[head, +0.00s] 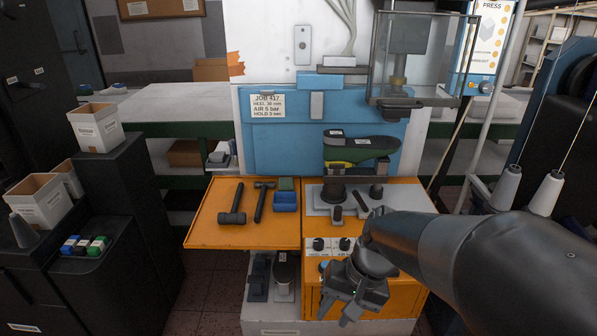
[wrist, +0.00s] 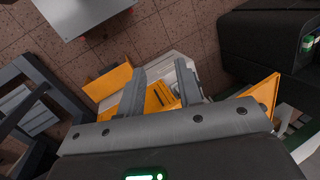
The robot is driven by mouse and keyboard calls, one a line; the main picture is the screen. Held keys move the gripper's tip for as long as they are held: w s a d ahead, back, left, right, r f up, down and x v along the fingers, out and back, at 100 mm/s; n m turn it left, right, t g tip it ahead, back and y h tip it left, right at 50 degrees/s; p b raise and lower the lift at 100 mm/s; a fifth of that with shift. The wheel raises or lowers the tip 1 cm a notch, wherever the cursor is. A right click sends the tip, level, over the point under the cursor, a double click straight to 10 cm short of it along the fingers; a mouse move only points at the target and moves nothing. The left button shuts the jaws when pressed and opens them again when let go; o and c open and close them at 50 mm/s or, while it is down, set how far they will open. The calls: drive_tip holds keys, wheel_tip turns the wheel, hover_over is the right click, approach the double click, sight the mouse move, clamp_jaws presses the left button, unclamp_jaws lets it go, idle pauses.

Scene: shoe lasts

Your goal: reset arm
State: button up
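My arm reaches in from the right side of the head view. My gripper (head: 336,314) hangs in front of the orange cabinet (head: 400,295), below its top, with the fingers pointing down. In the wrist view my gripper (wrist: 160,76) has its two fingers apart with nothing between them. The orange cabinet and the floor show beyond the fingers there. My forearm and wrist hide part of the cabinet's right side and front.
A green shoe last (head: 360,147) sits in the press above the cabinet. An orange tray (head: 215,236) holds two hammers (head: 236,205) and a blue box (head: 286,202). Black shelving with white bins (head: 96,127) stands left. Thread cones (head: 546,193) stand right.

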drive_tip(key=s+d+r+n+t+h, duration=0.1)
drive_tip(key=s+d+r+t+h, duration=0.3)
drive_tip(key=d+r+t, duration=0.2)
wheel_tip(320, 180, up, 5)
drive_tip(key=shift+s+d+f+n, duration=0.2)
drive_tip(key=shift+d+n, duration=0.1)
drive_tip(key=shift+d, duration=0.65)
idle(1.4)
